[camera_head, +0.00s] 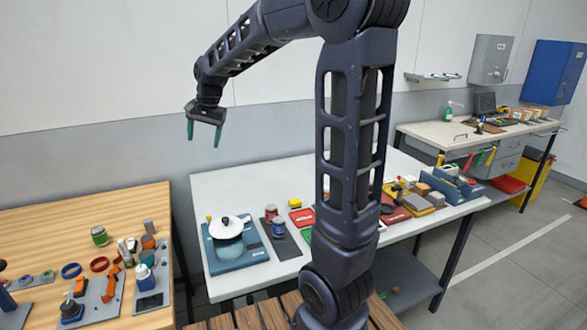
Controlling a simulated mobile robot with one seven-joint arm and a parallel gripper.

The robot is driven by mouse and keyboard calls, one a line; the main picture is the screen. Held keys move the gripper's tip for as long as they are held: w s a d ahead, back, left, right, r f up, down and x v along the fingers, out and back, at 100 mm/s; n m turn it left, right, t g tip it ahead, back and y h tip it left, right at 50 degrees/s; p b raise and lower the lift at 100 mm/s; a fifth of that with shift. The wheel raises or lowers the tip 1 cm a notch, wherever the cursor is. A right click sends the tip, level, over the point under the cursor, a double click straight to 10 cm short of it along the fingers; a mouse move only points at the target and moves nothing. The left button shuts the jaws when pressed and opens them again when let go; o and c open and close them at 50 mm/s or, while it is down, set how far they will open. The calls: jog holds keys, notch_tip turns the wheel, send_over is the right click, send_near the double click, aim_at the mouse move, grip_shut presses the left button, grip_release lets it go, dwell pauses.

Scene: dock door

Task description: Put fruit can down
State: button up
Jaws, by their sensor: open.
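My gripper (203,139) is open and empty, with its two green fingers pointing down. It hangs in the air in front of the wall, high above the gap between the wooden bench and the white table. Three can-like items show: a red one (271,211) and a blue one (278,228) stand close together on a dark mat on the white table (300,168). A green one (99,236) stands on the wooden bench (60,221). The labels are too small to tell which is the fruit can. My gripper is apart from all of them.
A white lidded pot (226,228) sits on a blue board (240,255) beside the cans. Tools, rings and bottles crowd the wooden bench's front. Boxes and bins fill the white table's right end. The white table's back left is clear.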

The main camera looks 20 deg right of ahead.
jog(key=s+d+f+n+t+h, duration=0.1)
jog(key=s+d+n, duration=0.1)
jog(key=s+d, duration=0.8)
jog(key=s+d+f+n+t+h, duration=0.1)
jog(key=s+d+f+n, duration=0.1)
jog(key=s+d, duration=0.7)
jog(key=s+n, duration=0.1)
jog(key=s, duration=0.6)
jog(key=shift+s+d+t, duration=0.15)
jog(key=shift+d+t, duration=0.15)
jog(key=shift+d, duration=0.1)
